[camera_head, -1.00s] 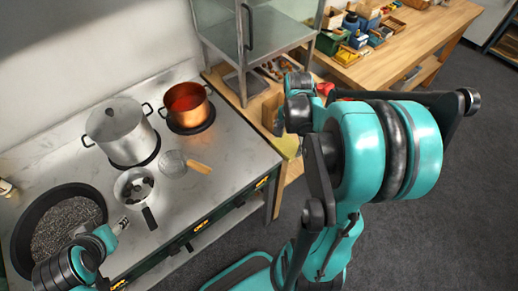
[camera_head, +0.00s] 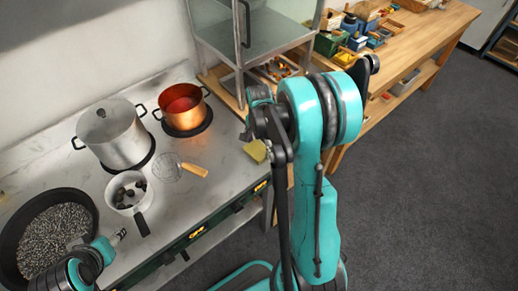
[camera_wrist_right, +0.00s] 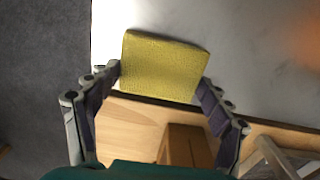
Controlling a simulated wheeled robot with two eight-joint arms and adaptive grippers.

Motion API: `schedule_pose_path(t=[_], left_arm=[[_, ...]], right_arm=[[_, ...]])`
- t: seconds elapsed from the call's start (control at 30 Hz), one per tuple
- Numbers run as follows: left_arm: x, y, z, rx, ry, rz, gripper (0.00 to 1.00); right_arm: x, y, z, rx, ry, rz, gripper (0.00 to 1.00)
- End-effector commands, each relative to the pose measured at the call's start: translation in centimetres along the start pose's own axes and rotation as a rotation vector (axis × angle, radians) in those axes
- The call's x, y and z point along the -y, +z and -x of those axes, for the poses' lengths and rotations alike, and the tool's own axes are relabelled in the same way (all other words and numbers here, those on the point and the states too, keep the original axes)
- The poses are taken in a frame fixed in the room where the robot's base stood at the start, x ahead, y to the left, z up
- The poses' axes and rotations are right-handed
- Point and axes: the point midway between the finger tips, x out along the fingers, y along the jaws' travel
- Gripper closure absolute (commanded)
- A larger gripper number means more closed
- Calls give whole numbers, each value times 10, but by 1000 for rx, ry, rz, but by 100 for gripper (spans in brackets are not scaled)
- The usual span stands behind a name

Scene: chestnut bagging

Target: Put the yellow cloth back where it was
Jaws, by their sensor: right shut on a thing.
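The yellow cloth (camera_head: 255,151) is a small flat block-like piece, held over the right end of the steel stove top (camera_head: 215,150). It shows fully in the right wrist view (camera_wrist_right: 163,68). My right gripper (camera_wrist_right: 160,82) is shut on it, one finger at each side; in the head view the wrist (camera_head: 250,133) partly hides the hold. Whether the cloth touches the surface beneath I cannot tell. My left gripper (camera_head: 119,237) is beside the wide black pan (camera_head: 88,205); its jaws are too small to judge.
A steel pot (camera_head: 116,140), a copper pot (camera_head: 183,108), a skimmer (camera_head: 168,167) and a small pan with dark pieces (camera_head: 127,192) stand on the stove. A glass cabinet (camera_head: 250,40) and a wooden bench (camera_head: 400,60) lie behind. The stove's right front is clear.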

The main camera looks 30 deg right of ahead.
Motion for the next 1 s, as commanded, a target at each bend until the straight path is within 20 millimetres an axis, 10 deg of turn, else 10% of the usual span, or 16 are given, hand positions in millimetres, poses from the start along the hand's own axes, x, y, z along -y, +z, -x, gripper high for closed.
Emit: schedule_pose_path(t=[0.37,0.4,0.47,1.0], left_arm=[[0,2,-4,0,0,0,45],[0,2,-4,0,0,0,45],[0,2,-3,0,0,0,45],[0,-4,5,0,0,0,45]], right_arm=[[0,0,-6,0,0,0,48],[0,0,-6,0,0,0,16],[0,0,-5,0,0,0,0],[0,0,14,0,0,0,0]])
